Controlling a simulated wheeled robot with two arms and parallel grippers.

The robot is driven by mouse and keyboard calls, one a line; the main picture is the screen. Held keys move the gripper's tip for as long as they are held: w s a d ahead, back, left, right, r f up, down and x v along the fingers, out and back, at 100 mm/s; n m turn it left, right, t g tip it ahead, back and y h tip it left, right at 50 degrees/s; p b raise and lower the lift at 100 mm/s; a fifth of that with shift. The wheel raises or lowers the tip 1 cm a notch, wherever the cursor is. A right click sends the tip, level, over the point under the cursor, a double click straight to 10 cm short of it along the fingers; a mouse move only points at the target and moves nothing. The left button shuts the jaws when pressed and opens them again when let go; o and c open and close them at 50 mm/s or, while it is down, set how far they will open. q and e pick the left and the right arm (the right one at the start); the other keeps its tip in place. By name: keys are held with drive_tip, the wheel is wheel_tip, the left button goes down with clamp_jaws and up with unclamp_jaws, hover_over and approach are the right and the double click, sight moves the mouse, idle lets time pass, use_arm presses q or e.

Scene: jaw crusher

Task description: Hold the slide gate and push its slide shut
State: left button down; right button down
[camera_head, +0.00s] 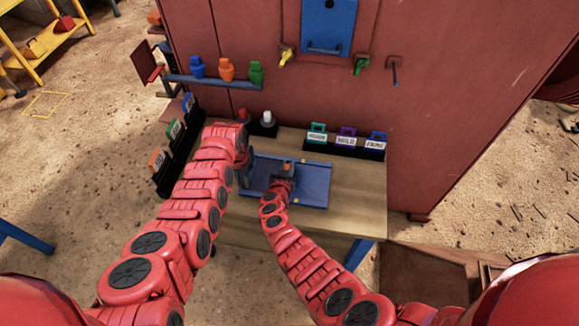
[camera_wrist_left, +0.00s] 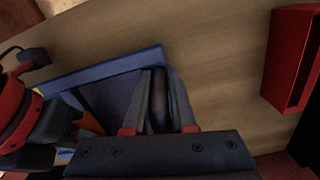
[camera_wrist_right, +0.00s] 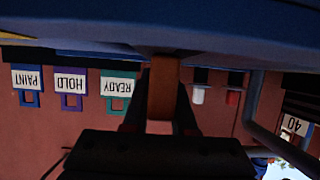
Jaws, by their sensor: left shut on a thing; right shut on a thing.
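The blue slide gate (camera_head: 318,190) lies flat on the wooden table, with a flat blue plate and a raised rim. My left gripper (camera_head: 243,172) is at its left end; in the left wrist view its fingers (camera_wrist_left: 158,100) are shut on a dark handle (camera_wrist_left: 158,88) at the gate's end. My right gripper (camera_head: 284,176) is over the middle of the gate, shut on the upright orange tab (camera_head: 287,166) of the slide. The tab also shows, brownish, in the right wrist view (camera_wrist_right: 163,85). My arms hide part of the gate, and how far the slide stands open is unclear.
Another tagged rack (camera_head: 160,172) runs along the left edge. A red and a white knob (camera_head: 267,118) stand at the back. The table's right front (camera_head: 355,205) is clear.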

use_arm(q)
drive_tip(key=shift+s+d, duration=0.15)
drive_tip(key=shift+d, duration=0.2)
use_arm(e)
drive_tip(key=c, duration=0.8)
unclamp_jaws()
drive_tip(key=shift+a, duration=0.45)
drive_tip(key=shift+o, duration=0.4)
use_arm(q)
drive_tip(key=shift+a, duration=0.1)
use_arm(e)
drive_tip(key=shift+d, duration=0.2)
drive_tip(key=shift+r, duration=0.1)
use_arm(q)
drive_tip(key=shift+a, duration=0.1)
use_arm(e)
drive_tip(key=v, duration=1.1)
drive_tip(key=shift+s, duration=0.1)
drive_tip(key=shift+s+r, duration=0.15)
drive_tip(key=shift+s, duration=0.25)
use_arm(q)
drive_tip(key=c, duration=0.7)
unclamp_jaws()
use_arm(e)
drive_tip(key=shift+a, duration=0.15)
use_arm(q)
drive_tip(key=shift+o, duration=0.2)
